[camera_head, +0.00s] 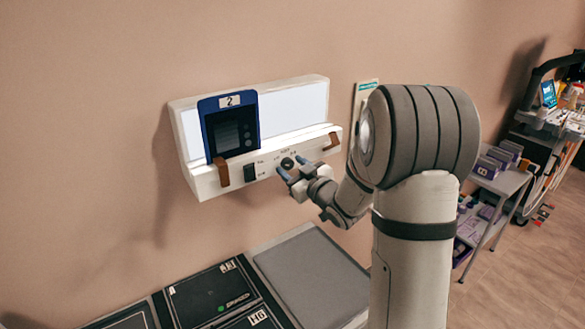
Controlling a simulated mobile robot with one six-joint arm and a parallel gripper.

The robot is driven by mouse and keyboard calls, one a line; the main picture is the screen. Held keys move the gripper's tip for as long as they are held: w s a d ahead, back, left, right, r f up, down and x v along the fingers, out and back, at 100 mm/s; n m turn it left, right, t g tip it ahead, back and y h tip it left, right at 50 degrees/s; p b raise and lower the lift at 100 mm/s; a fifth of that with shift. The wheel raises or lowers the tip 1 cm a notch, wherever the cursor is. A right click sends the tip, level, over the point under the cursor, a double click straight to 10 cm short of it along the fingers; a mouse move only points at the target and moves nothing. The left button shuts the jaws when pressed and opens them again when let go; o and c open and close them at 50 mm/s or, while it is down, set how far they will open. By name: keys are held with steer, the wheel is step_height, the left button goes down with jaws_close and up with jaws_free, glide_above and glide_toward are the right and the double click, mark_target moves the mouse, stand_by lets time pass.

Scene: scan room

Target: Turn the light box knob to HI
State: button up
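The light box (292,106) is a white panel mounted on the wall, with a lower ledge that carries controls. A round dark knob (287,163) sits on the ledge front, right of a black switch (250,172). Small print surrounds the knob but is too small to read, and its pointer setting cannot be told. My gripper (292,168) is in front of the ledge, its two blue fingertips apart, just below and right of the knob. Nothing shows between the fingers. Whether they touch the knob or ledge cannot be told.
A blue-framed cassette marked 2 (229,101) leans on the light box's left part. Brown clips (221,172) stick out from the ledge. Below is a counter with black cases (210,295) and a grey pad (308,276). A cart (497,184) stands right.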

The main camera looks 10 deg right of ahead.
steer(key=c, duration=0.8)
steer(key=shift+c, duration=0.2)
steer(key=shift+m, duration=0.3)
steer(key=m+b, duration=0.1)
steer(key=m, duration=0.3)
steer(key=shift+m+b, duration=0.3)
steer(key=shift+b, duration=0.1)
steer(key=m, duration=0.5)
steer(key=shift+m, duration=0.3)
steer(key=m+p, duration=0.1)
steer(key=m, duration=0.2)
steer(key=shift+d+m, duration=0.1)
steer(key=shift+m, duration=0.2)
steer(key=m+p, duration=0.1)
steer(key=m, duration=0.2)
steer(key=shift+m, duration=0.3)
steer(key=m+p, duration=0.2)
steer(key=m, duration=0.3)
steer(key=shift+m, duration=0.4)
steer(key=shift+f, duration=0.1)
